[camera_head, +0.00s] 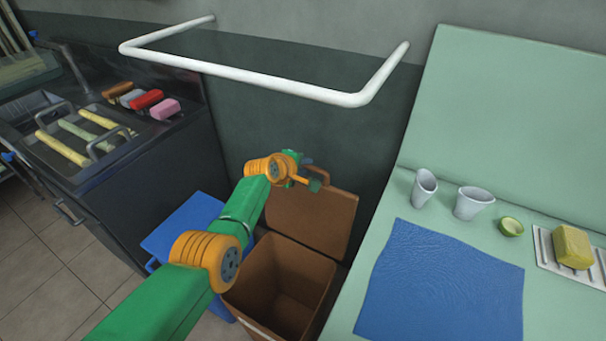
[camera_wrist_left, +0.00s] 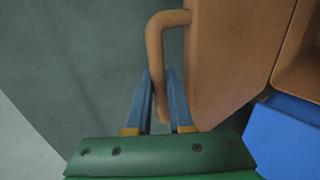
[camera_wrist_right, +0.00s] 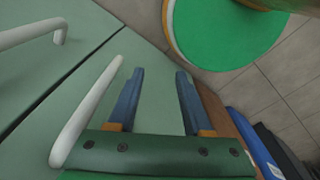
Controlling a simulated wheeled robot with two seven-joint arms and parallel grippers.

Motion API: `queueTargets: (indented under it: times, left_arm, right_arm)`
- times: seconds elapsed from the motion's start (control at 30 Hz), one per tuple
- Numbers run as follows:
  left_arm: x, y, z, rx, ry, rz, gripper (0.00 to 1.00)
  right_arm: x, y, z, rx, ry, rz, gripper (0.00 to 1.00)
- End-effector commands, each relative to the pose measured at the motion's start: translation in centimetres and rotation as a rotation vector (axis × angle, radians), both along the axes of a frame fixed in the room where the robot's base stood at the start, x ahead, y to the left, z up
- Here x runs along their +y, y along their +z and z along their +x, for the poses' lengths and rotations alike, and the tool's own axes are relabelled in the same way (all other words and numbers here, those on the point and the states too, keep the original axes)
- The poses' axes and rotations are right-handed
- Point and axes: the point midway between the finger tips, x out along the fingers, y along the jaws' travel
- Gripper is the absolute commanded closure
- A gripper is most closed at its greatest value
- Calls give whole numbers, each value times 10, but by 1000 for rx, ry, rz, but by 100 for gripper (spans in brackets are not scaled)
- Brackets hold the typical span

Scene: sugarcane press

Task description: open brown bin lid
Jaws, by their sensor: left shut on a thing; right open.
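The brown bin (camera_head: 284,283) stands on the floor between the blue bin and the green table, its inside visible and empty. Its brown lid (camera_head: 322,218) is raised, standing up against the dark wall. My left gripper (camera_head: 308,182) is at the lid's top edge. In the left wrist view its blue fingers (camera_wrist_left: 160,105) are shut on the lid handle (camera_wrist_left: 158,60), a curved brown bar beside the lid panel (camera_wrist_left: 225,60). My right gripper (camera_wrist_right: 158,95) is open and empty, over the side of the green table; it is not in the head view.
A blue bin (camera_head: 184,230) stands left of the brown bin. A white rail (camera_head: 250,77) juts from the wall above. The green table (camera_head: 405,192) at right holds a blue cloth (camera_head: 440,285), cups and a sponge. A dark sink counter (camera_head: 150,160) is at left.

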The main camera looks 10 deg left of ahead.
Motion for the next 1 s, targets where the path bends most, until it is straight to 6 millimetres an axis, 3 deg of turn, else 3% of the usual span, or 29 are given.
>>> queueTargets:
  times: [0.4, 0.43, 0.53, 0.8, 1.0]
  left_arm:
    - [-1, 0, 1, 0, -1, 0, 100]
    - [-1, 0, 1, 0, -1, 0, 75]
    - [-1, 0, 1, 0, -1, -1, 50]
    - [0, 2, 0, 2, 0, -1, 50]
    - [4, 21, -14, 3, 0, -1, 50]
  right_arm:
    - [0, -1, 0, 1, 0, 0, 50]
    - [0, -1, 0, 1, 0, 0, 50]
    - [0, -1, 0, 1, 0, 0, 50]
    - [0, 3, 0, 1, 0, 0, 50]
    - [0, 44, 0, 1, -1, 0, 50]
